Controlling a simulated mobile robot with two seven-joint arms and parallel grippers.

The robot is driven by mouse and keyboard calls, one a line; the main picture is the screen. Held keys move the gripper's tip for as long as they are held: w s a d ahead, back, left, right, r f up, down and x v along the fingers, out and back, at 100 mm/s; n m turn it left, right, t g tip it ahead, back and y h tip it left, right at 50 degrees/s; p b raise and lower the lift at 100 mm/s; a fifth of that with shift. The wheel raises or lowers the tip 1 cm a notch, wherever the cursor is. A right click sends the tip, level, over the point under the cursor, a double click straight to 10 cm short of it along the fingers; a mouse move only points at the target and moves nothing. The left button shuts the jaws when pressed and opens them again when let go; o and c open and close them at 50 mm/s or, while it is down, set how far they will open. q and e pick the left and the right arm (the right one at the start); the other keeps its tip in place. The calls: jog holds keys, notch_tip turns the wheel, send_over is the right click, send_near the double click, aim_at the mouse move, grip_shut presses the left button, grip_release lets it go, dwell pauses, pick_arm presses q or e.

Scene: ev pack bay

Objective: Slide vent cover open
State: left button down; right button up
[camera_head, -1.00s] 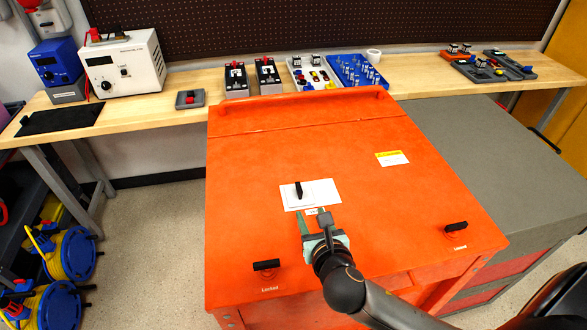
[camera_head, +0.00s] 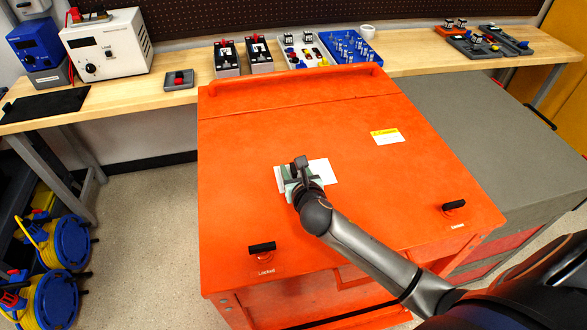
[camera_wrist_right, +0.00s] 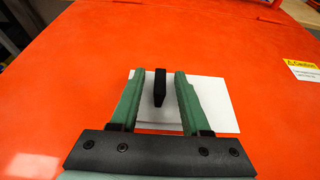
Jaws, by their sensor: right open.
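The vent cover is a white plate (camera_head: 318,172) on the sloped orange lid, partly hidden by my right gripper in the head view. It also shows in the right wrist view (camera_wrist_right: 215,105), with its upright black handle (camera_wrist_right: 160,87) near the middle. My right gripper (camera_wrist_right: 156,75) is open, with its green fingers on either side of the handle. A gap shows between the handle and each finger, so it is not gripped. In the head view my right gripper (camera_head: 290,174) covers the handle. My left gripper is not in view.
The orange lid (camera_head: 250,130) has two black latches, one at the left front (camera_head: 262,248) and one at the right front (camera_head: 454,208). A yellow-and-white caution label (camera_head: 386,137) lies right of the plate. A wooden bench (camera_head: 175,98) with several instruments stands behind.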

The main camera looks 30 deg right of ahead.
jog(key=shift+w+f, duration=0.1)
jog(key=shift+w, duration=0.2)
jog(key=shift+c, duration=0.4)
grip_shut()
dwell(0.9)
